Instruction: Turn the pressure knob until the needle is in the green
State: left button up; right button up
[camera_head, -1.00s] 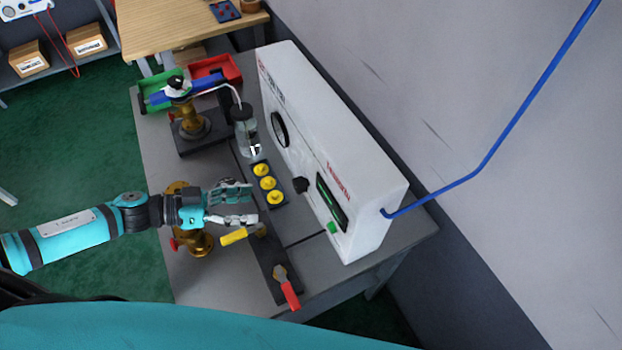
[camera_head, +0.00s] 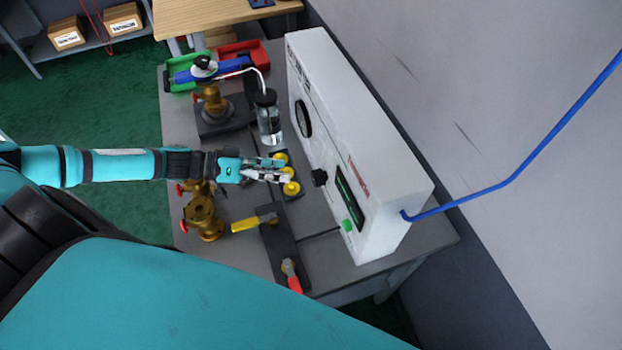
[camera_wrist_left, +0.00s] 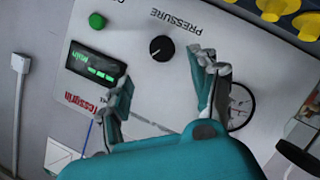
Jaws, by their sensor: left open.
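The black pressure knob (camera_head: 319,177) is on the front of the white panel box (camera_head: 375,150). In the left wrist view the knob (camera_wrist_left: 162,48) sits below the word PRESSURE, with a pale mark on it. My left gripper (camera_head: 286,170) is open and empty, a short gap in front of the panel, left of the knob. In the left wrist view its fingers (camera_wrist_left: 165,78) are spread to either side below the knob, apart from it. The round gauge (camera_wrist_left: 240,106) is partly hidden by one finger; its needle and green zone cannot be read. The gauge (camera_head: 303,118) is seen edge-on in the head view.
A green button (camera_wrist_left: 97,20) and a lit display (camera_wrist_left: 97,67) are beside the knob. Yellow knobs (camera_head: 291,188) on a dark block lie under my gripper.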

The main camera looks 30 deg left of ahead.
aim_at(313, 178)
pick_arm(q)
jog(key=x, duration=0.2)
jog(key=p+x, duration=0.1)
jog(key=x, duration=0.4)
jog(key=shift+f, duration=0.25)
jog(key=shift+w+d+f, duration=0.2)
jog(key=shift+d, duration=0.05)
jog(key=shift+c, duration=0.4)
